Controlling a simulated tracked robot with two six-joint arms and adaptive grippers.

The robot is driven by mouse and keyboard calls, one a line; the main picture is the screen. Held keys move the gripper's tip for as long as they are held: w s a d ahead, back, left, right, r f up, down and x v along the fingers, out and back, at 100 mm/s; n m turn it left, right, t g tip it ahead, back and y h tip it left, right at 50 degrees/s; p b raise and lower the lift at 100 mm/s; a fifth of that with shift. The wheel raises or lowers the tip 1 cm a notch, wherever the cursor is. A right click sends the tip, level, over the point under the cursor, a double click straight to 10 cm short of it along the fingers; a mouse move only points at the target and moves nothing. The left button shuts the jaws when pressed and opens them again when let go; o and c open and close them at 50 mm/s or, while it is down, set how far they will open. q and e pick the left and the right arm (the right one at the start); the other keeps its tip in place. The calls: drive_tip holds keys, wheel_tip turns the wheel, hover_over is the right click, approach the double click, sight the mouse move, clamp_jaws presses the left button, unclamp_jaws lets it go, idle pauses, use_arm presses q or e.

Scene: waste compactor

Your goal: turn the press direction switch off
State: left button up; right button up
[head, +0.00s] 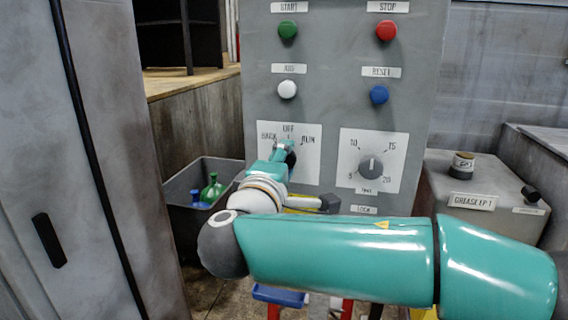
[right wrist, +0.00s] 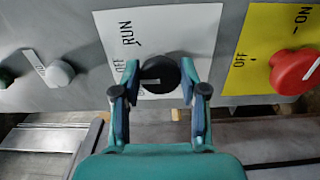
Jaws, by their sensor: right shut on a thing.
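The press direction switch is a black round knob (right wrist: 161,74) on a white plate (right wrist: 182,28) marked BACK, OFF and RUN. In the head view the knob (head: 291,158) is partly covered by my right gripper (head: 282,150). In the right wrist view my right gripper (right wrist: 160,92) has one finger on each side of the knob and is shut on it. My left gripper is not in view.
The grey panel also carries START, STOP, JOG and RESET buttons and a timer dial (head: 371,167). A red knob (right wrist: 295,72) on a yellow plate lies close to the switch. A dark bin (head: 185,222) with bottles stands left, a grease box (head: 475,190) right.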

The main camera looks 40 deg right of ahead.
drive_tip(key=shift+a+f, duration=0.1)
drive_tip(key=shift+f, duration=0.1)
drive_tip(key=o, duration=1.1)
drive_tip(key=shift+w, duration=0.1)
drive_tip(key=shift+r, duration=0.1)
drive_tip(key=v, duration=1.2)
